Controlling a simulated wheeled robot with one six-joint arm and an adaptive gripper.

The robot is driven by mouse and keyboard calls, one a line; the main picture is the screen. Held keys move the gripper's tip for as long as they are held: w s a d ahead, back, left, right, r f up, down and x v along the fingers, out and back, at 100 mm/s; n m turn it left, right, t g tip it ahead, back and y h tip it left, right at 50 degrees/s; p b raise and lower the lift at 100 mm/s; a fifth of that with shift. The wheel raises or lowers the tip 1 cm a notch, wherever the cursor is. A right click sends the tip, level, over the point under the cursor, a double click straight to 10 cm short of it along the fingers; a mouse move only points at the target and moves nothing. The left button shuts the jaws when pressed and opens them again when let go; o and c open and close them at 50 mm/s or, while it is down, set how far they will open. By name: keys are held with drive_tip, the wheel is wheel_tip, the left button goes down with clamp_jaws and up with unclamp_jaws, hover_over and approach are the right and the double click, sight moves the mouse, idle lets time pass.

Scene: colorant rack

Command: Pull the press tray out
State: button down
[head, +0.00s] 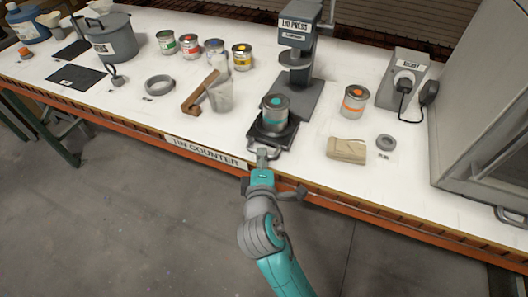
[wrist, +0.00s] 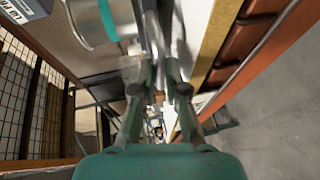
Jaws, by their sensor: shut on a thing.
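The lid press (head: 302,45) stands on the white counter with its dark base. The press tray (head: 286,140) is a dark plate in front of that base, reaching toward the counter's front edge. A grey tin with a teal band (head: 275,114) stands upright on it; the tin also shows in the wrist view (wrist: 98,22). My gripper (head: 263,158) is at the tray's front edge and shut on its handle. In the wrist view my gripper's fingers (wrist: 158,96) close around a grey bar, partly hidden between them.
An orange-banded tin (head: 355,101), a tan folded cloth (head: 346,151) and a grey ring (head: 386,142) lie to the right. A wooden block (head: 195,101) and a clear cup (head: 221,97) stand to the left. Free floor lies before the counter.

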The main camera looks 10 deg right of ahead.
drive_tip(key=c, duration=1.5)
unclamp_jaws()
drive_tip(key=v, duration=1.2)
